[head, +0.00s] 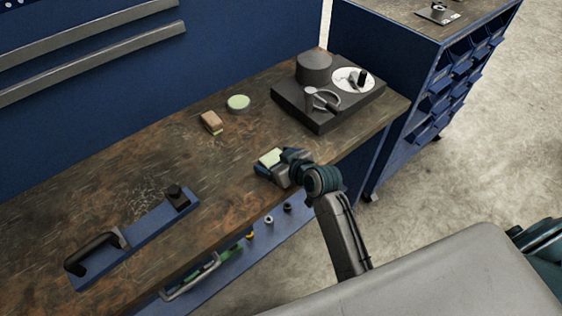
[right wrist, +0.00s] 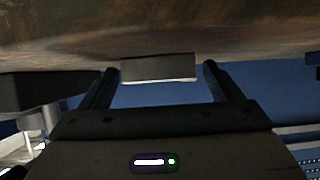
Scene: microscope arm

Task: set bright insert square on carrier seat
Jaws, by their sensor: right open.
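A small block with a pale yellow-green top, which looks like the bright insert (head: 271,157), sits at the front edge of the bench. It also shows in the right wrist view as a grey block with a bright lower edge (right wrist: 158,70). My right gripper (head: 271,166) is open at it, with a fingertip on each side and a gap on both sides in the wrist view. I cannot tell for sure which piece is the carrier seat; a dark base (head: 322,118) at the back right bears a cone, a white disc and a lever. My left gripper is not in view.
A brown block with a pale side (head: 211,122) and a round pale green disc (head: 238,103) lie farther back on the bench (head: 110,185). A blue plate (head: 145,230) with a black handle and knob lies at the left. A blue bin cabinet (head: 440,105) stands at the right.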

